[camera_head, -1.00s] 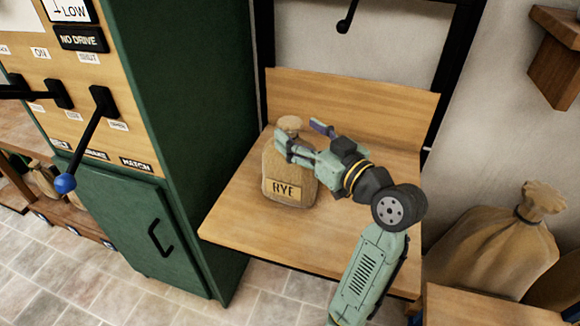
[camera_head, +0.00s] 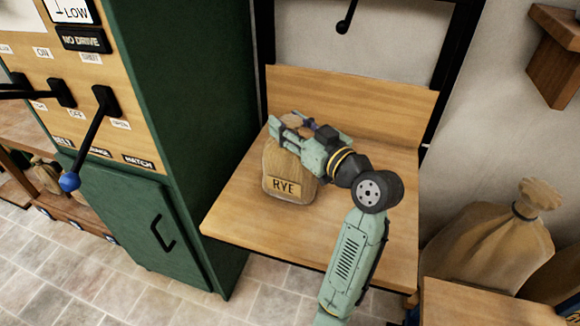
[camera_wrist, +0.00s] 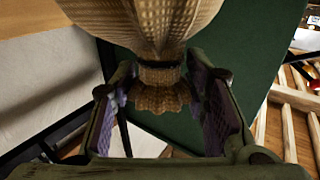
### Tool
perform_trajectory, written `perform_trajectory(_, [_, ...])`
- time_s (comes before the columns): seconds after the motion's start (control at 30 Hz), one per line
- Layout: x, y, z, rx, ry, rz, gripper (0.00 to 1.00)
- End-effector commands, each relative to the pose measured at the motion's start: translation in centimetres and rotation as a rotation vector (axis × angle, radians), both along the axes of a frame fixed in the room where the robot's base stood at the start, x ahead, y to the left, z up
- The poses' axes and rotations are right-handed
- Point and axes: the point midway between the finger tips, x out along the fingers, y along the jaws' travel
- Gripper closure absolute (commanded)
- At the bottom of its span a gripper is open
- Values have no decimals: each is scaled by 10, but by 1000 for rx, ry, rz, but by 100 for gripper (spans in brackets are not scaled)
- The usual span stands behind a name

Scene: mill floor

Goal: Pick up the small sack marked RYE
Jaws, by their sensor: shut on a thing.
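The small sack marked RYE (camera_head: 288,183) stands upright on the wooden shelf (camera_head: 340,235), its label facing the head camera. My gripper (camera_head: 296,127) is at the top of the sack, shut on its tied neck. In the wrist view the sack's woven body (camera_wrist: 150,25) fills the top, and its dark-tied neck with the flared end lies between the two fingers of my gripper (camera_wrist: 160,100). In the head view my gripper hides most of the sack's neck.
A green cabinet (camera_head: 190,120) with levers on its panel stands close on the left. A wooden backboard (camera_head: 375,105) rises behind the shelf. A larger tied sack (camera_head: 490,250) stands at the lower right, and a wooden bracket (camera_head: 555,55) juts from the wall above.

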Motion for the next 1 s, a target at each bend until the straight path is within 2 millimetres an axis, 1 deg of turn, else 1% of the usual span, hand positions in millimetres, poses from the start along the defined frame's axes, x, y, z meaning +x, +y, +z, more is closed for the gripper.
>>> perform_trajectory(0.03, [0, 0, 0, 0, 0, 0, 68])
perform_trajectory(0.07, [0, 0, 0, 0, 0, 0, 70])
perform_trajectory(0.5, [0, 0, 0, 0, 0, 1, 100])
perform_trajectory(1.0, [-1, 0, 3, 1, -8, 0, 100])
